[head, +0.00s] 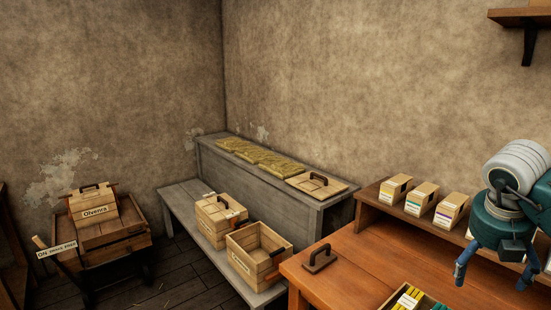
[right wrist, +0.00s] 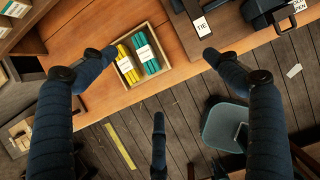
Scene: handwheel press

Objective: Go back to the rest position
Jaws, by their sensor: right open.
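My right gripper (head: 491,280) is at the right edge of the head view, above the orange wooden bench (head: 345,264). Its blue fingers are spread and empty. The tray holds a yellow bundle (right wrist: 129,65) and a green bundle (right wrist: 148,58), both with paper bands. No finger touches them, as far as I can see. My left gripper is in neither view.
Small labelled boxes (head: 422,198) stand on a raised shelf behind the bench. A dark-handled block (head: 320,258) lies at the bench's left end. Crates (head: 258,254) stand on a grey bench (head: 178,195). A cart (head: 78,256) holds the "Olvenra" crate (head: 95,215). A stool (right wrist: 222,127) stands on the floor.

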